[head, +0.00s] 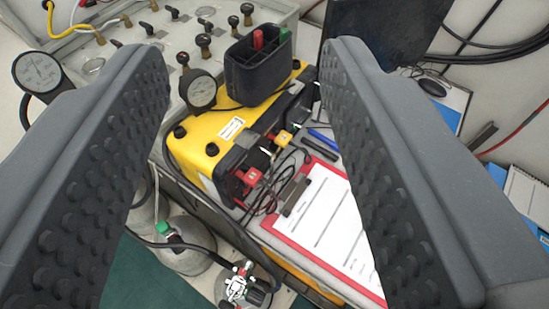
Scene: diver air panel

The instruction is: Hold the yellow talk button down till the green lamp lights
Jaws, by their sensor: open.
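My gripper (246,62) is open, with one dark, studded finger on each side of the picture and nothing held between them. Beyond the fingers, in the gap, sits a yellow box (207,126) with a black front side. A small yellow piece (284,141) shows on that front side, with a red piece (250,177) nearer to me. I cannot tell whether the yellow piece is the talk button. I cannot make out a lit green lamp. The right finger hides part of the box's right end.
A black holder (258,72) with red and green handles stands on the box. A grey valve panel (150,38) with gauges lies behind left. A red-edged clipboard (325,222), pens and looped black leads lie right of the box. Cylinders (185,248) and a regulator (240,287) are below.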

